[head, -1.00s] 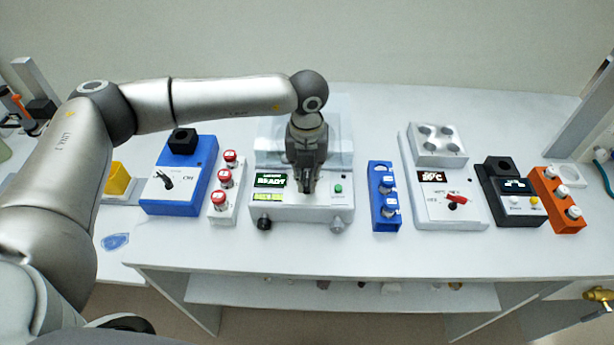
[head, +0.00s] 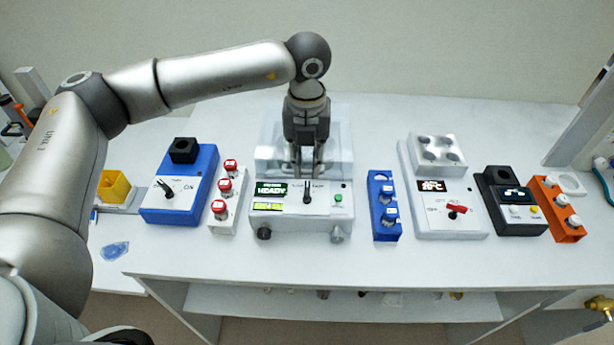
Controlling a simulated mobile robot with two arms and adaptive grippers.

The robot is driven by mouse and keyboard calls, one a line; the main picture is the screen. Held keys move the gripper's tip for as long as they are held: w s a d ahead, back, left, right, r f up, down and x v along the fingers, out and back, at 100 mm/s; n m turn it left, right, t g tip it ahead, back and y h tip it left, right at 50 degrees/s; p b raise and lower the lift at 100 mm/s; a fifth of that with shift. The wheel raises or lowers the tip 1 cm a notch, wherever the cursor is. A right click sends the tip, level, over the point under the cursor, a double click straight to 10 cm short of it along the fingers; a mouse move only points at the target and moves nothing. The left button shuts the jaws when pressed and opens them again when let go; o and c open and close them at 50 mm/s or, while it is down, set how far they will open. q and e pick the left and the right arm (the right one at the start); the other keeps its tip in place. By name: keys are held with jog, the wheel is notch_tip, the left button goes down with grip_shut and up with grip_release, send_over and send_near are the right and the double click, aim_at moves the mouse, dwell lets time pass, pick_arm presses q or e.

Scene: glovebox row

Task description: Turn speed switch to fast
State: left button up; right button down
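A white device (head: 272,218) stands in the middle of the table, with a lit display reading READY (head: 271,189). A small black lever switch (head: 307,193) stands upright on its front panel. Small labels beside the lever are too blurred to read. My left gripper (head: 307,173) points down above and behind the lever, in front of the device's clear cover (head: 342,146). Its fingers are apart with nothing between them, and they do not appear to touch the lever. My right gripper is not in view.
Left of the device are a rack of red-capped vials (head: 225,190) and a blue box with a black knob (head: 180,190). To the right are a blue vial rack (head: 384,205), a white block heater (head: 450,218), a black instrument (head: 514,203) and an orange rack (head: 555,208).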

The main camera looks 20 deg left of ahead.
pick_arm(q)
notch_tip(320, 180, up, 4)
jog(key=shift+f, duration=0.1)
dwell(0.4)
